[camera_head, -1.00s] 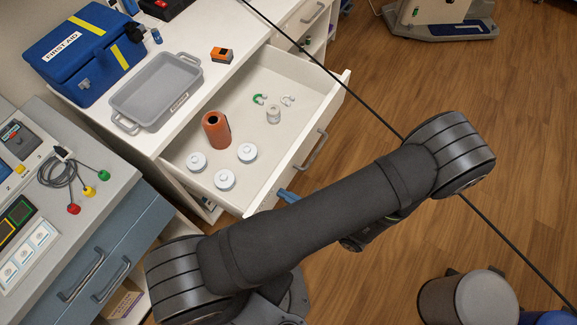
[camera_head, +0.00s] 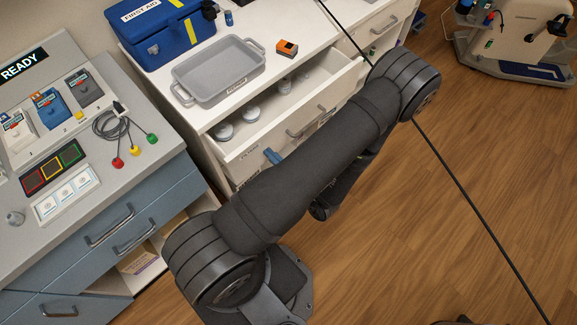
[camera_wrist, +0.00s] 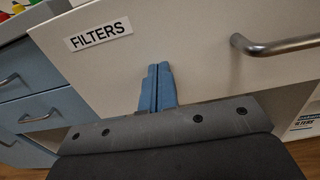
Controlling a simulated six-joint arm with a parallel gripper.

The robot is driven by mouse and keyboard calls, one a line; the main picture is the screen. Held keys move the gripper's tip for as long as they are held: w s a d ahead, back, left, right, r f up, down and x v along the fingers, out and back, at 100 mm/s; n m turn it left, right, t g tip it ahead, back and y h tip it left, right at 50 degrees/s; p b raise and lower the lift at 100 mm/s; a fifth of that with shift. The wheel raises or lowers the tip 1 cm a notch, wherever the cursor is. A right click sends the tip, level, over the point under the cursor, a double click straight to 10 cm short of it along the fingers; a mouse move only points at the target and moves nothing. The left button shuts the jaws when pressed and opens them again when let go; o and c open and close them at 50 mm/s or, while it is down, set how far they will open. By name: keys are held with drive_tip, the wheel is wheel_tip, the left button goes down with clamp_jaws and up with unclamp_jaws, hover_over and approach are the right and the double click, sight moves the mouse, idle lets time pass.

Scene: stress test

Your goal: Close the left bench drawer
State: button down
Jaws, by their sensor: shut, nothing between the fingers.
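The left drawer of the white bench is partly open in the head view, its white front (camera_head: 254,147) standing out from the bench. White round containers (camera_head: 224,131) show inside near the front. Its metal handle (camera_head: 305,128) also shows in the wrist view (camera_wrist: 275,45). There the drawer front (camera_wrist: 200,35) carries a FILTERS label (camera_wrist: 98,34). My gripper (camera_wrist: 158,72) has its blue fingers shut together and empty, pointing at the front, left of the handle. In the head view the gripper (camera_head: 272,157) is mostly hidden by my arm. Fingertip contact looks likely but is not certain.
A grey tray (camera_head: 176,94), a blue first aid box (camera_head: 166,41) and an orange-black item (camera_head: 287,47) sit on the bench top. A blue-grey cabinet (camera_head: 150,205) with handles stands at the left. Wooden floor (camera_head: 440,230) is open at the right.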

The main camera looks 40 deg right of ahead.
drive_tip(key=w, duration=1.1)
drive_tip(key=shift+w, duration=0.75)
drive_tip(key=shift+w+d+r, duration=0.1)
drive_tip(key=shift+r, duration=0.05)
drive_tip(key=s, duration=1.4)
drive_tip(key=shift+s, duration=0.35)
hover_over(247, 131)
drive_tip(key=s+a, duration=0.2)
drive_tip(key=s, duration=0.1)
drive_tip(key=shift+s, duration=0.2)
